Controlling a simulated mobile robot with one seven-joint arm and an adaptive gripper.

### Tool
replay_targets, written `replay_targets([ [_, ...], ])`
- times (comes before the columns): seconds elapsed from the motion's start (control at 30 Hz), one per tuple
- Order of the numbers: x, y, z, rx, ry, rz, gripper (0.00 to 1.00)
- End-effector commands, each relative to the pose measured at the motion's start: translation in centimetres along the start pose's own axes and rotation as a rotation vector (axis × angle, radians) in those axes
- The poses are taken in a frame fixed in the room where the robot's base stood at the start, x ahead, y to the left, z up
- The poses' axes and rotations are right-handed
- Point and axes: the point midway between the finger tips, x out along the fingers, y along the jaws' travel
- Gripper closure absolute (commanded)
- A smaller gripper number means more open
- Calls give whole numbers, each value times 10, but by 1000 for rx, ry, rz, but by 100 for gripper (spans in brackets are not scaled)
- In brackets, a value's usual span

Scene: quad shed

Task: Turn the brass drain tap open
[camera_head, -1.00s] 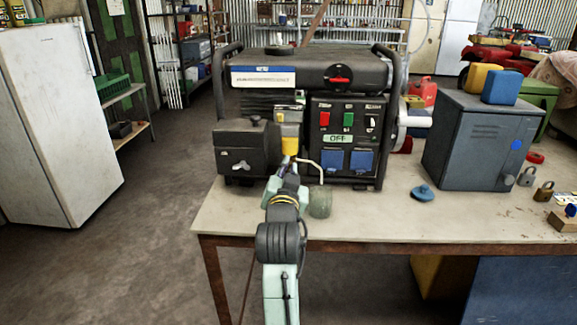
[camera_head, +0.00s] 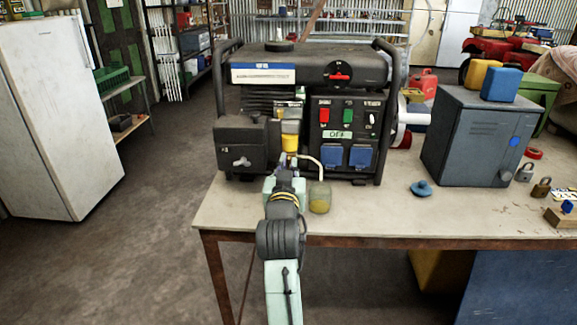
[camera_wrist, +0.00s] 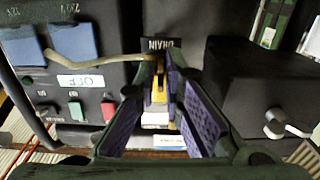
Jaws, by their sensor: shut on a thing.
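The brass drain tap (camera_wrist: 159,88) shows in the wrist view as a small yellow piece under the DRAIN label (camera_wrist: 158,46). My gripper (camera_wrist: 160,84) has its purple-padded fingers closed in on both sides of it. In the head view my gripper (camera_head: 287,164) is at the generator's lower front, below a yellow-filled bowl (camera_head: 290,143); the tap itself is hidden there. A pale hose (camera_head: 310,161) runs from beside the gripper to a glass jar (camera_head: 320,199) on the bench. The jar has yellowish contents low down.
The generator (camera_head: 306,75) stands on the bench (camera_head: 400,222), with a dark box (camera_head: 240,147) left of the gripper and a switch panel (camera_head: 348,125) right. A grey cabinet (camera_head: 478,140), a blue knob-like piece (camera_head: 421,188) and padlocks (camera_head: 541,187) lie further right.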

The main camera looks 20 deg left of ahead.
Motion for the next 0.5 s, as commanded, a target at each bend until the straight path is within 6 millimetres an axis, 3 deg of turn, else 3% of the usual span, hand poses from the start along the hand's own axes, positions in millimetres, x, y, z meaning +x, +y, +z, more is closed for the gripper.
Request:
replay_targets([
  [0.13,0,-2,-1,0,2,-5,100],
  [0.17,0,-2,-1,1,2,-5,90],
  [0.5,0,-1,0,1,1,-2,69],
])
